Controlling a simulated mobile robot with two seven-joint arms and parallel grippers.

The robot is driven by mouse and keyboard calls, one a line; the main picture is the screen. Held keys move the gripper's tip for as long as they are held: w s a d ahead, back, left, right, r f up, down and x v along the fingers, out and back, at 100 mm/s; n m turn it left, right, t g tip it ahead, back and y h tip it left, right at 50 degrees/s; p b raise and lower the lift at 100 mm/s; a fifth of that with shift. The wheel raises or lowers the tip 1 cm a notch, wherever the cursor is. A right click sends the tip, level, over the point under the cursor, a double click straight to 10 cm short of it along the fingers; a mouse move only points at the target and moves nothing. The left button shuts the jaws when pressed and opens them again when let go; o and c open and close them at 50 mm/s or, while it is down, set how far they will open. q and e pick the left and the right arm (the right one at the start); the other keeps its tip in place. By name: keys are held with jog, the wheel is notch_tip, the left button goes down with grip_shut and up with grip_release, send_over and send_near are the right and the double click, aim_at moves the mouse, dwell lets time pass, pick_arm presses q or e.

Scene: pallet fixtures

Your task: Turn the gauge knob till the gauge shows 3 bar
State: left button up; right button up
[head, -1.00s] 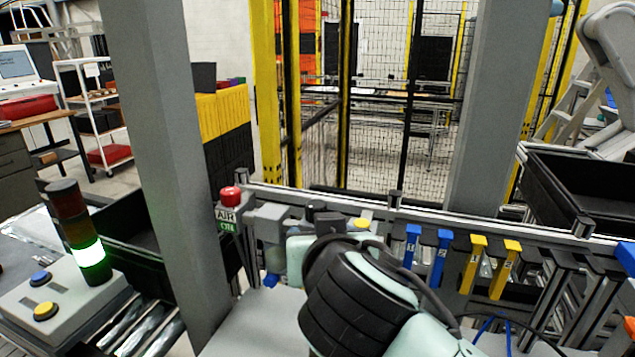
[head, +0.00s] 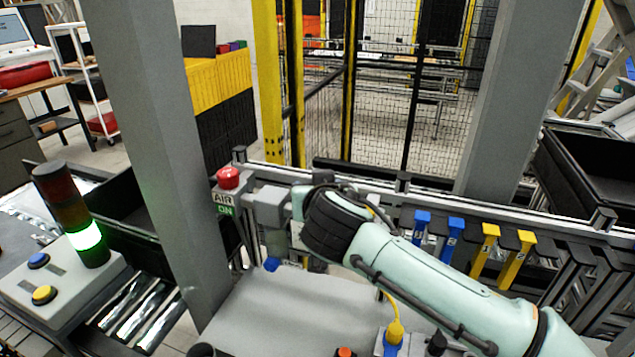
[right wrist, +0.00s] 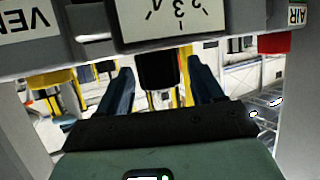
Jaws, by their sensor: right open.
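In the right wrist view, part of a white gauge face (right wrist: 178,20) shows upside down at the top, with the figures 2 and 3 visible; its needle and reading cannot be made out. A dark knob (right wrist: 160,70) is below the gauge face there. My right gripper (right wrist: 160,64) is open, its two blue fingers apart on either side of the knob in the picture; contact cannot be seen. In the head view my right arm reaches in from the right, and its wrist hides the gripper, knob and gauge. My left gripper is not in view.
Blue tags (head: 421,226) and yellow tags (head: 487,246) hang from the rail to the right. A grey post (head: 165,150) and a green-lit stack light (head: 84,236) are at left.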

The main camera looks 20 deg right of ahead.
jog(key=shift+x, duration=1.05)
jog(key=c, duration=1)
